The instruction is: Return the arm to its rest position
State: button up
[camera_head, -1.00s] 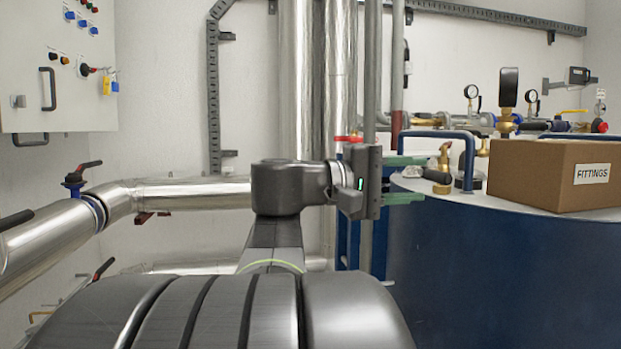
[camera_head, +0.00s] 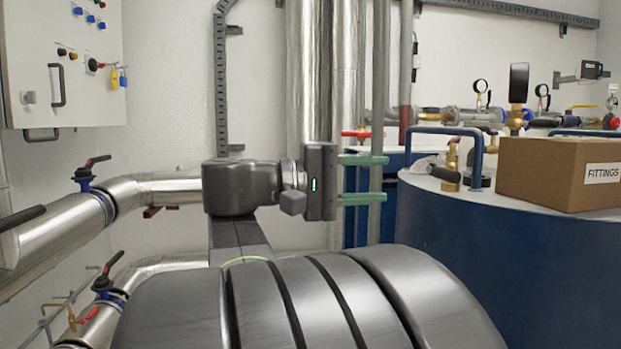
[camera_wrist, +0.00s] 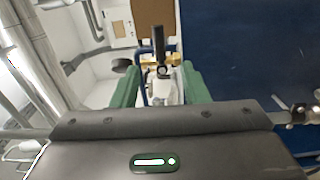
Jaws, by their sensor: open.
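My gripper (camera_head: 386,179) is in the middle of the head view, with its two green fingers pointing right toward the blue tank. The fingers are apart, one above the other, with nothing between them. In the wrist view my gripper (camera_wrist: 158,88) shows its green fingers spread on both sides, with the black-and-brass fitting (camera_wrist: 159,62) beyond them. My arm folds up behind its dark upper link, and the fingertips are clear of the tank's edge.
The blue tank (camera_head: 480,250) stands at right. On its top are a cardboard box (camera_head: 545,172) marked FITTINGS, a blue handle rail (camera_head: 445,131) and brass fittings. Silver pipes (camera_head: 150,190) with valve levers run at left. A control cabinet (camera_head: 62,70) hangs at upper left.

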aim_at(444, 176)
jog(key=shift+d, duration=0.15)
jog(key=shift+w+d+b, duration=0.2)
jog(key=shift+d+b, duration=0.05)
jog(key=shift+d, duration=2)
jog(key=shift+w+d+b, duration=0.15)
jog(key=shift+d+b, duration=0.1)
jog(key=shift+d, duration=1.95)
jog(key=shift+w+d+b, duration=0.2)
jog(key=shift+d+b, duration=0.05)
jog(key=shift+d, duration=2)
jog(key=shift+a, duration=0.1)
